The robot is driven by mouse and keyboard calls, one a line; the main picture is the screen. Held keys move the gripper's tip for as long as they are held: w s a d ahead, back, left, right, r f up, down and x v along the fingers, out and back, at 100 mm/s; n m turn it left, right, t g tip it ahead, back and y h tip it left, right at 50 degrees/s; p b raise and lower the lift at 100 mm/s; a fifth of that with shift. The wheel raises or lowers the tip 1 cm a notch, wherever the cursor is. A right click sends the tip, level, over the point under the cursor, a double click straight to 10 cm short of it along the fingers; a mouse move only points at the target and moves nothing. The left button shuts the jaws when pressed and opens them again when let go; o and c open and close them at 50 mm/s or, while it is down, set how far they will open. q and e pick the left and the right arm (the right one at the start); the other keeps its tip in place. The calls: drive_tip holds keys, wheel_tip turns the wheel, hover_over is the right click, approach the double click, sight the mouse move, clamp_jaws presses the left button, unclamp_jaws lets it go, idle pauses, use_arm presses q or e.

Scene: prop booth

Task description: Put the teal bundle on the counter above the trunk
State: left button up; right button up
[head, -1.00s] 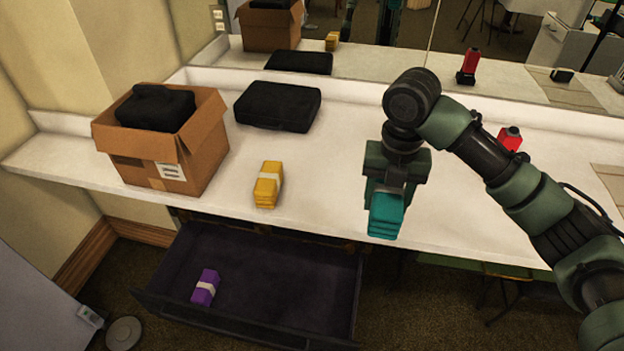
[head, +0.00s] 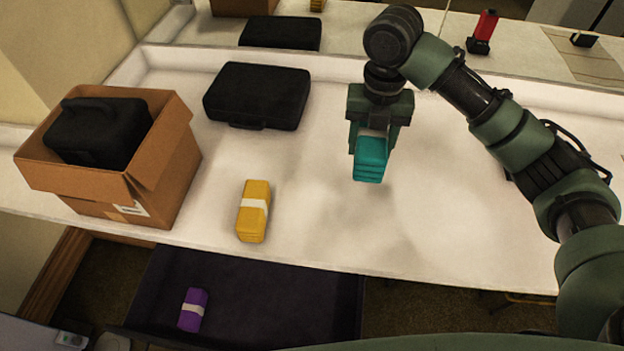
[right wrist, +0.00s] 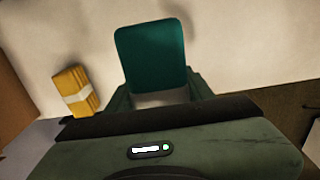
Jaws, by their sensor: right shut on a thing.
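The teal bundle (head: 370,160) is held in my right gripper (head: 374,132), over the white counter (head: 320,230). The gripper is shut on the bundle's upper end, and the bundle hangs below it. A soft shadow lies on the counter beneath; it looks a little above the surface, though the exact gap is hard to tell. In the right wrist view the teal bundle (right wrist: 155,55) fills the space past the fingers, with counter behind it. A dark open drawer-like compartment (head: 275,300), perhaps the trunk, is below the counter's front edge. My left gripper is not in view.
A cardboard box (head: 170,170) holding a black case (head: 97,130) is at the left. Another black case (head: 258,95) lies behind. A purple bundle (head: 193,309) is in the compartment. Counter around my gripper is clear.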

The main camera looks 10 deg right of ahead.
wheel_tip(320, 180, down, 5)
drive_tip(key=s, duration=0.2)
drive_tip(key=p, duration=0.2)
hover_over(358, 209)
wheel_tip(358, 209, down, 9)
drive_tip(key=shift+f, duration=0.75)
wheel_tip(358, 209, down, 4)
drive_tip(key=shift+r, duration=0.25)
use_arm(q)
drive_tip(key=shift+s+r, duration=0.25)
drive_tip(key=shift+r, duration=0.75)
use_arm(e)
drive_tip(key=shift+f, duration=0.1)
drive_tip(key=shift+f, duration=0.2)
drive_tip(key=o, duration=1.6)
